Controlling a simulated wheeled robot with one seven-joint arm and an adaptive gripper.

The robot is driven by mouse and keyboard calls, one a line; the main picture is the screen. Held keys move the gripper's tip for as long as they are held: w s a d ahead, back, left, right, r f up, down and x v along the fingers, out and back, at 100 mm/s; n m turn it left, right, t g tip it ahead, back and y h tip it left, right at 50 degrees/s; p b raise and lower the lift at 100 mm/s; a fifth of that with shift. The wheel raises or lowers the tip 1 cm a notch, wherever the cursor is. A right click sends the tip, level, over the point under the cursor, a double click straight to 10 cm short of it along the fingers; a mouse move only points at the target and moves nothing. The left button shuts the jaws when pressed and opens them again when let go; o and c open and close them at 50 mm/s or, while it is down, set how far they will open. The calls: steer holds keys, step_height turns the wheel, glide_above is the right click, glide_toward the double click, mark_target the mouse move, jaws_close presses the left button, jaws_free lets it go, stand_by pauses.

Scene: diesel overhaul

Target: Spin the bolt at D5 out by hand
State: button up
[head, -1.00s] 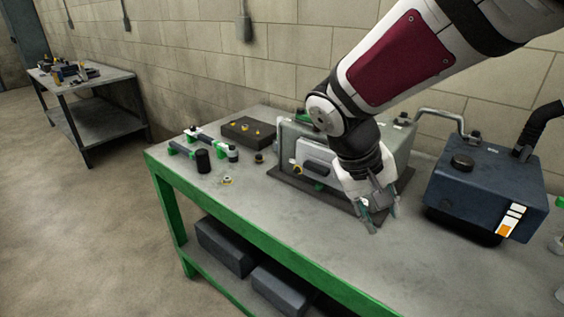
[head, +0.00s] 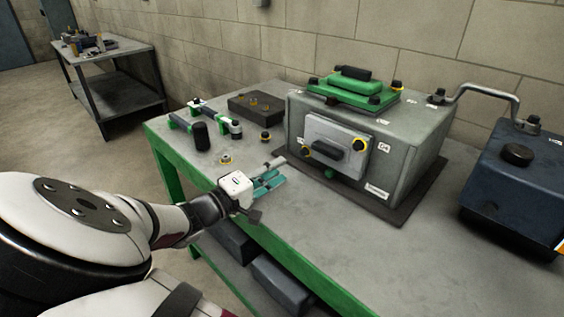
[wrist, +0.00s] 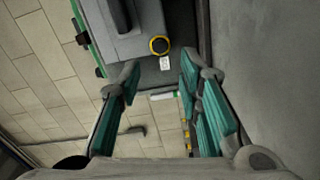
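The grey engine block (head: 405,160) stands on a dark mat on the green-framed bench. A light plate with a dark handle (head: 327,150) is on its front face. A dark bolt with a yellow ring (head: 360,146) sits at the plate's right side, with a small white label beside it. Another bolt (head: 305,152) is at the plate's left. The labels are too small to read surely, so I cannot tell which bolt is D5. My gripper (head: 275,174) is open and empty, left of the block's front. In the wrist view, a ringed bolt (wrist: 160,45) lies beyond and between the spread fingers (wrist: 160,80).
A green cover (head: 355,88) lies on the block's top. A dark tray with several bolts (head: 256,105), a black cylinder (head: 201,136) and small parts lie at the bench's left. A blue tank (head: 520,185) stands at the right. The bench's front right is clear.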

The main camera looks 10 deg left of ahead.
mark_target(303, 153)
steer(key=shift+w, duration=0.3)
steer(key=shift+b+x, duration=1.05)
steer(key=shift+x, duration=3.1)
steer(key=shift+r, duration=0.1)
jaws_close()
steer(key=shift+n, duration=0.3)
steer(key=n+p, duration=0.2)
steer(key=shift+r+p, duration=0.2)
steer(key=shift+p, duration=0.15)
steer(key=n, duration=0.1)
steer(key=n+p, duration=0.1)
steer(key=n, duration=0.1)
steer(key=shift+f, duration=0.25)
